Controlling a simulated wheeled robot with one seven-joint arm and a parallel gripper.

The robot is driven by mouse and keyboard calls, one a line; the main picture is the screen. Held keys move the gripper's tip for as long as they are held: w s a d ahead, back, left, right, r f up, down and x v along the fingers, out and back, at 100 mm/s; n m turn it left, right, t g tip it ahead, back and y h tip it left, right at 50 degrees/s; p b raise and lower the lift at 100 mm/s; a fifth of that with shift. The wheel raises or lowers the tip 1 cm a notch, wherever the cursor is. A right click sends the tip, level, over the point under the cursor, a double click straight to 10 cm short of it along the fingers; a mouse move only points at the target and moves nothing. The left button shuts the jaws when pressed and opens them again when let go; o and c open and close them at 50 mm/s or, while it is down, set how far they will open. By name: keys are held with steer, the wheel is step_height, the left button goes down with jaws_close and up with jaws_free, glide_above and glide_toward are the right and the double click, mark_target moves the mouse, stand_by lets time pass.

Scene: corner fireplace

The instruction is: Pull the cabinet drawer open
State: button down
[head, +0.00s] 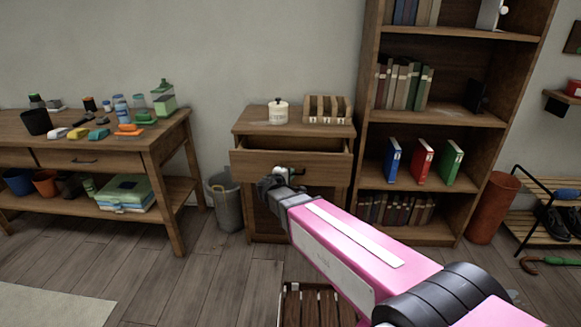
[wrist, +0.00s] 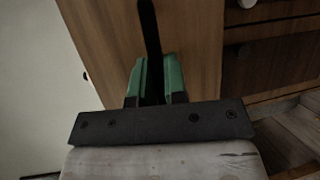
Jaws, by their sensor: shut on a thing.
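The wooden cabinet (head: 252,127) stands against the wall between the workbench and the bookcase. Its top drawer (head: 247,165) is partly open: the front stands out from the body and a dark strip of the inside shows above it. My gripper (head: 284,174) is at the middle of the drawer front. In the wrist view my gripper (wrist: 157,84) has its green fingers shut around a dark bar-shaped handle (wrist: 149,30), with brown wood behind. In the head view my gripper mostly hides the handle.
A white lidded jar (head: 278,112) and a wooden slotted rack (head: 327,109) stand on the cabinet. A grey bin (head: 225,203) is close on its left, the bookcase (head: 366,95) close on its right. A slatted crate (head: 293,308) is on the floor below my arm.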

steer(key=shift+s+a, duration=0.1)
steer(key=shift+s, duration=1.75)
steer(key=c, duration=1.2)
jaws_free()
steer(key=shift+s, duration=0.1)
steer(key=v, duration=1)
steer(key=shift+s+a, duration=0.15)
steer(key=shift+s, duration=0.15)
steer(key=shift+r, duration=0.15)
